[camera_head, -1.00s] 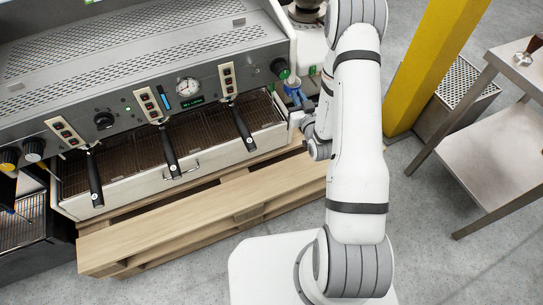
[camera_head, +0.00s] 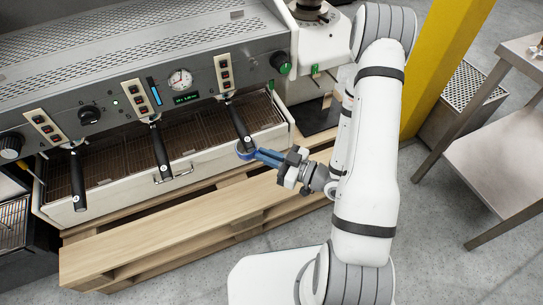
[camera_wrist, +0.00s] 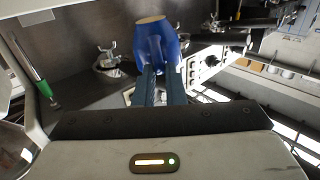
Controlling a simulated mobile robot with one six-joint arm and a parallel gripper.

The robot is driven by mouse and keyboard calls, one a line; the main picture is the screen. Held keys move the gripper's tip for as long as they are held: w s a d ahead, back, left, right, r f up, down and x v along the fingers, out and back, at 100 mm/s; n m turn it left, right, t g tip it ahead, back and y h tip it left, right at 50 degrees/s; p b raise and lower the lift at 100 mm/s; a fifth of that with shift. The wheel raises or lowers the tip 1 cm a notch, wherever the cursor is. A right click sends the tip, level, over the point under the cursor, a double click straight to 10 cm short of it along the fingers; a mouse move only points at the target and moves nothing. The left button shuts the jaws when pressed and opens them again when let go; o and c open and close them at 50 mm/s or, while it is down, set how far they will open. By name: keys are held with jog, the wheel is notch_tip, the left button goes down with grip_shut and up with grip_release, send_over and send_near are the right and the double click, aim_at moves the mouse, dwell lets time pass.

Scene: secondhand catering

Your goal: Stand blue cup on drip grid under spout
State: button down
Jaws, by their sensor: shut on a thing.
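The blue cup (camera_head: 244,149) is held at the front edge of the coffee machine's drip tray, by the right-hand black handle. My gripper (camera_head: 260,155) is shut on it, reaching in from the right. In the wrist view the cup (camera_wrist: 155,42) sits between my fingertips (camera_wrist: 162,78), its tan round end upward. The drip grid (camera_head: 204,130) is the brown wire grid along the machine's front; the cup appears apart from it. Metal spout fittings (camera_wrist: 108,58) show beyond the cup in the wrist view; which spout is meant I cannot tell.
Several black handles (camera_head: 161,152) stick out over the tray. A wooden pallet (camera_head: 165,225) lies in front of the machine. A white grinder-like machine (camera_head: 325,40) stands at the right, near a yellow post (camera_head: 443,60) and a steel table (camera_head: 500,150).

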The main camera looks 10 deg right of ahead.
jog(key=shift+w+a+f+b, duration=0.45)
jog(key=shift+w+a+b, duration=0.35)
jog(key=shift+w, duration=2.35)
jog(key=shift+w+a+f+b, duration=0.4)
jog(key=shift+w+a+b, duration=0.45)
jog(key=shift+w, duration=2.35)
jog(key=shift+w+a+f+b, duration=0.5)
jog(key=shift+w+a, duration=0.6)
jog(key=shift+w, duration=2.05)
jog(key=shift+f, duration=0.1)
jog(key=c, duration=1.4)
grip_release()
jog(key=shift+c, duration=0.2)
